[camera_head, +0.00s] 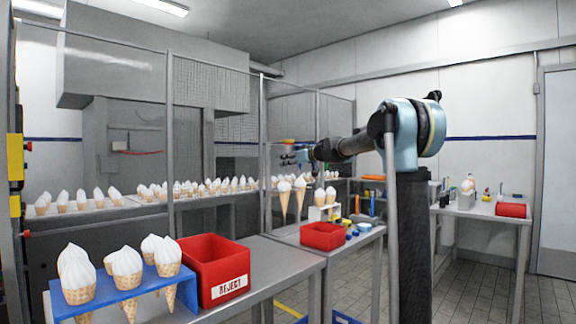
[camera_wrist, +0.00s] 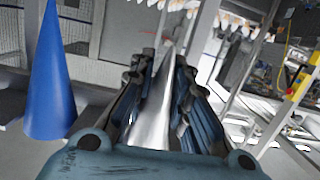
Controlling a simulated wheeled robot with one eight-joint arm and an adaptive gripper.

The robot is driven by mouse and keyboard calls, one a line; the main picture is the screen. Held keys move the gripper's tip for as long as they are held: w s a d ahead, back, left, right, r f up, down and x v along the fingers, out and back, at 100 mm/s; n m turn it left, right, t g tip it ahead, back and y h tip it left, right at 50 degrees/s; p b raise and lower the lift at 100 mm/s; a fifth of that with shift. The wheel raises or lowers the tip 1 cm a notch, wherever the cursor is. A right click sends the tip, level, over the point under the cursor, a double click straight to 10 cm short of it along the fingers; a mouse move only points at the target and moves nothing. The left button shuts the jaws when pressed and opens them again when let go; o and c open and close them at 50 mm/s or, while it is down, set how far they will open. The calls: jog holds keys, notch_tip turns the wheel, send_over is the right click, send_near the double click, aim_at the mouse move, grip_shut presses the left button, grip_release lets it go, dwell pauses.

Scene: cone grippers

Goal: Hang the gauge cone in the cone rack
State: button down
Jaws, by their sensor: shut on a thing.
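A shiny silver cone (camera_wrist: 165,95), which looks like the gauge cone, lies between the fingers of my gripper (camera_wrist: 168,88) in the wrist view. The gripper is shut on it. In the head view my gripper (camera_head: 298,157) is at the end of my outstretched arm, above the back table area; the silver cone cannot be made out there. A small white rack (camera_head: 317,214) with ice-cream cones stands below and right of the gripper. A blue rack (camera_head: 85,307) with several ice-cream cones stands at the front left. Which one is the cone rack I cannot tell.
A blue cone (camera_wrist: 50,85) stands left of the gripper in the wrist view. Red bins (camera_head: 213,262) and (camera_head: 322,236) sit on the tables. Mesh fence posts (camera_head: 170,150) stand behind.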

jog(key=shift+w+a, duration=0.4)
jog(key=shift+a, duration=0.1)
jog(key=shift+w+a, duration=0.2)
jog(key=shift+a, duration=0.05)
jog(key=shift+f, duration=0.55)
dwell(1.9)
jog(key=c, duration=1.3)
grip_release()
jog(key=shift+o, duration=0.4)
jog(key=o, duration=0.3)
jog(key=shift+o, duration=0.2)
